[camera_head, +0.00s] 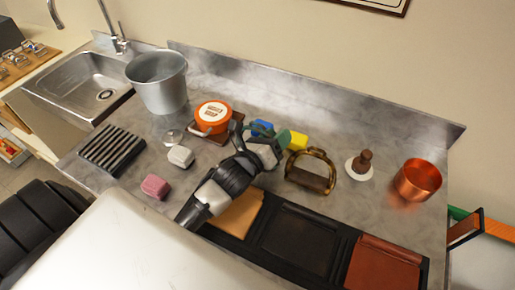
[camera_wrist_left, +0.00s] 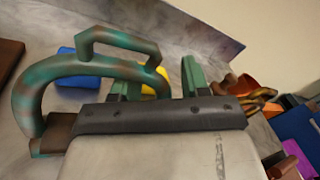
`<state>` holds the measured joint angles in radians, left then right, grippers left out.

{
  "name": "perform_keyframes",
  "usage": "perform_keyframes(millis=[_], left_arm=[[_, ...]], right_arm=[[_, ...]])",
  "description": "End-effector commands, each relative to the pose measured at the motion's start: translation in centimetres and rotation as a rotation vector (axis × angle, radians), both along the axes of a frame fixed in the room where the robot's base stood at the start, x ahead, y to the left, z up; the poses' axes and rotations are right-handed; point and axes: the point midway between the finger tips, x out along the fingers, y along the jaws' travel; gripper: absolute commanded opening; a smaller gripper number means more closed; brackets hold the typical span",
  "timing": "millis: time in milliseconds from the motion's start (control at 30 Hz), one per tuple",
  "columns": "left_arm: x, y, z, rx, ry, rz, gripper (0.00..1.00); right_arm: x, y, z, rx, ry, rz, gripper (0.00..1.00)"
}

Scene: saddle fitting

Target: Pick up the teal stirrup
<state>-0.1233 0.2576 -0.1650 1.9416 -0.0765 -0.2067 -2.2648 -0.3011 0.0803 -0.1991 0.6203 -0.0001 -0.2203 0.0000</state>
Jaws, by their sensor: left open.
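The teal stirrup (camera_wrist_left: 45,82), a mottled teal and brown arch with a squared loop on top and a brown tread, stands at the left of the left wrist view. My left gripper (camera_wrist_left: 158,82) is open, its green fingers close to the stirrup's right side. One finger overlaps the arch in the picture; I cannot tell whether they touch. In the head view my left gripper (camera_head: 270,146) reaches over the counter's middle and hides most of the stirrup. Green parts there are hard to tell apart. My right gripper is not in view.
A brass stirrup (camera_head: 326,181) stands just right of the gripper. Blue (camera_head: 262,127) and yellow (camera_head: 298,141) blocks lie behind it. An orange pot (camera_head: 212,115) is to the left, a copper pot (camera_head: 419,180) at the right. A black tray (camera_head: 252,247) lies in front.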

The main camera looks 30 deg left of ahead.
Motion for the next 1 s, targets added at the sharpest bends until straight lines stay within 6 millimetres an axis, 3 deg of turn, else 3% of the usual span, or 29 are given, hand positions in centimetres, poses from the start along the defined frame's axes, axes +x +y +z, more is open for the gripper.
perform_keyframes(millis=[200,500,1000], left_arm=[[0.06,-0.02,-0.04,0.0,0.0,0.0,0.44],[0.04,-0.01,-0.04,0.0,0.0,0.0,0.0],[0.06,0.0,0.43,0.0,-0.003,-0.001,0.0]], right_arm=[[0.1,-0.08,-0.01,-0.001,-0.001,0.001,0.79],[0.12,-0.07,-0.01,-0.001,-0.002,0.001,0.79],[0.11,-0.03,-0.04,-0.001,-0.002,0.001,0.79]])
